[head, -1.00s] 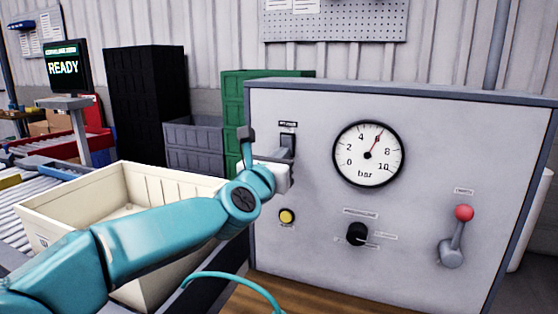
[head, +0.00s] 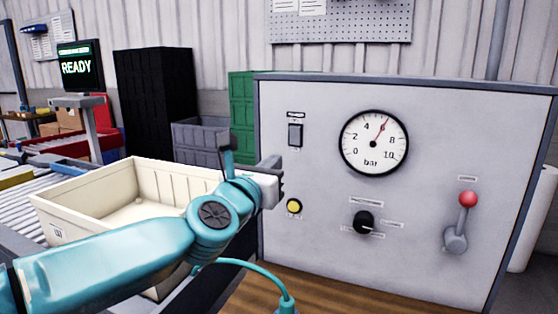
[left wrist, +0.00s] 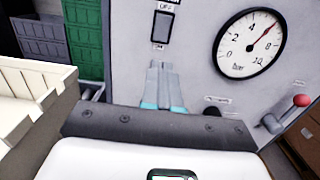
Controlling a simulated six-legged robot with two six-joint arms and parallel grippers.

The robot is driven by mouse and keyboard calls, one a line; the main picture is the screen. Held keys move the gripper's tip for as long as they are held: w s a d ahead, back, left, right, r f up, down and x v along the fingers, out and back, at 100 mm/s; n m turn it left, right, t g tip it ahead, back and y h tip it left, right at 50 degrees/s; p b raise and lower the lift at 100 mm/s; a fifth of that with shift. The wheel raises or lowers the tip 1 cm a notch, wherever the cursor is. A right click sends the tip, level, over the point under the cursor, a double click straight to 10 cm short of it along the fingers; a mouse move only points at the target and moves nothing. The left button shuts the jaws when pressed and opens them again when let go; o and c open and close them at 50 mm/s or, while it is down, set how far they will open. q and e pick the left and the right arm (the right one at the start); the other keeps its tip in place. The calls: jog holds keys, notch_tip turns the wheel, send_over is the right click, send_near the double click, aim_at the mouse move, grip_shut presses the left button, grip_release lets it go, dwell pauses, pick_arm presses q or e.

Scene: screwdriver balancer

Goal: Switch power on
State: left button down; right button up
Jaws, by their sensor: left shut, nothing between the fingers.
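The dark rocker power switch (head: 296,134) sits at the upper left of the grey control panel (head: 330,240), under a small label. It also shows in the left wrist view (left wrist: 162,27), above the fingertips. My left gripper (head: 279,172) is shut and empty, in front of the panel, below and to the left of the switch and apart from it. In the left wrist view its closed fingers (left wrist: 160,80) point up toward the switch. The switch's on or off position is too small to tell. My right gripper is not in view.
The panel also carries a pressure gauge (head: 374,142), its needle just above 6, a yellow button (head: 294,206), a black knob (head: 363,222) and a red-tipped lever (head: 468,199). A cream crate (head: 95,191) stands at the left. A monitor (head: 79,67) reads READY.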

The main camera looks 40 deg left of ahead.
pick_arm(q)
jog(key=v, duration=0.4)
jog(key=shift+s+r, duration=0.15)
dwell(0.4)
jog(key=shift+s, duration=0.15)
